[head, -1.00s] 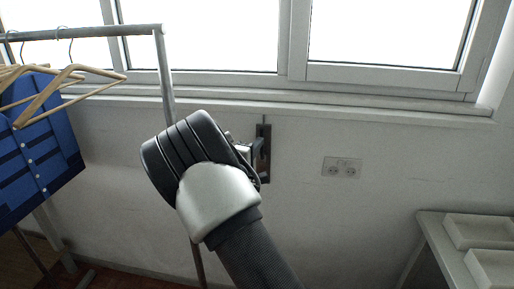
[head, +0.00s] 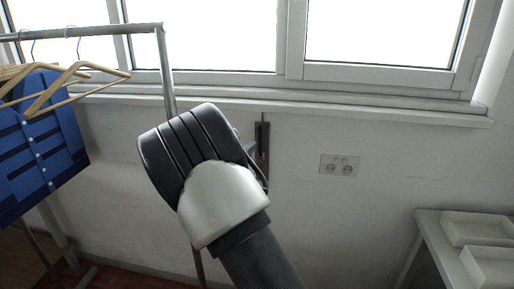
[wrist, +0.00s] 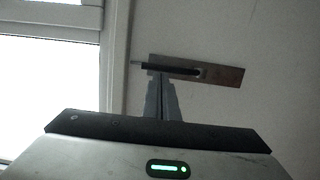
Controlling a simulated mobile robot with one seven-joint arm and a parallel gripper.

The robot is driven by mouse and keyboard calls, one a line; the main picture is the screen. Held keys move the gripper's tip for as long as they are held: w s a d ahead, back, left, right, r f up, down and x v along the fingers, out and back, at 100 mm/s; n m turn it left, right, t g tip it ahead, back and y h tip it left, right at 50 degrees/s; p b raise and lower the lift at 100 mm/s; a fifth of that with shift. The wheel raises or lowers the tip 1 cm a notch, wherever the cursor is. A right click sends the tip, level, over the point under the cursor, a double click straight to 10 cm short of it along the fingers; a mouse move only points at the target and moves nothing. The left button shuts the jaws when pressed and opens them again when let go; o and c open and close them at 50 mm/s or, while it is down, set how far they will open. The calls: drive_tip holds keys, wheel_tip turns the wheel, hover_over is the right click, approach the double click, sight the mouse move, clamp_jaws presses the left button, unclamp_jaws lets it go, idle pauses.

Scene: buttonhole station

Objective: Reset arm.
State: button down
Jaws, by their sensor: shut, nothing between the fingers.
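My arm rises in the middle of the head view, and its black and silver wrist hides most of my gripper (head: 252,148). In the wrist view my gripper (wrist: 161,82) shows its two grey fingers pressed together with nothing between them. Just beyond the fingertips in that view is a metal wall plate (wrist: 222,74) with a dark rod across it. I cannot tell whether the fingertips touch the rod. The plate also shows in the head view (head: 263,135), partly hidden behind my wrist.
A metal clothes rack (head: 166,75) stands on the left with wooden hangers (head: 75,72) and a blue buttoned garment (head: 40,150). A window (head: 380,62) with a sill spans the back. A wall socket (head: 339,165) is right of my arm. A table (head: 432,232) with white trays (head: 478,229) stands at right.

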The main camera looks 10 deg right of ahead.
drive_tip(key=a+v, duration=0.1)
drive_tip(key=v, duration=0.6)
drive_tip(key=s+d+r+m+g+p, duration=0.3)
drive_tip(key=s+d+r+m+g, duration=0.25)
drive_tip(key=s+d, duration=0.45)
drive_tip(key=s+d+r+m+g+p, duration=0.35)
drive_tip(key=s+d+g, duration=0.25)
drive_tip(key=s+d, duration=0.4)
drive_tip(key=s+a+r+m+y+p, duration=0.1)
drive_tip(key=s+a+r+y, duration=0.1)
drive_tip(key=s, duration=0.4)
drive_tip(key=s+a+r+m+t+y+p, duration=0.1)
drive_tip(key=s+a+r+y+p, duration=0.1)
drive_tip(key=s+a+r+y, duration=0.1)
drive_tip(key=s+a+r+m+y+p, duration=0.1)
drive_tip(key=s+a+r+y, duration=0.1)
drive_tip(key=s+a+y, duration=0.2)
drive_tip(key=s+a, duration=0.2)
drive_tip(key=s, duration=0.2)
drive_tip(key=shift+s+r, duration=0.35)
drive_tip(key=shift+d, duration=0.15)
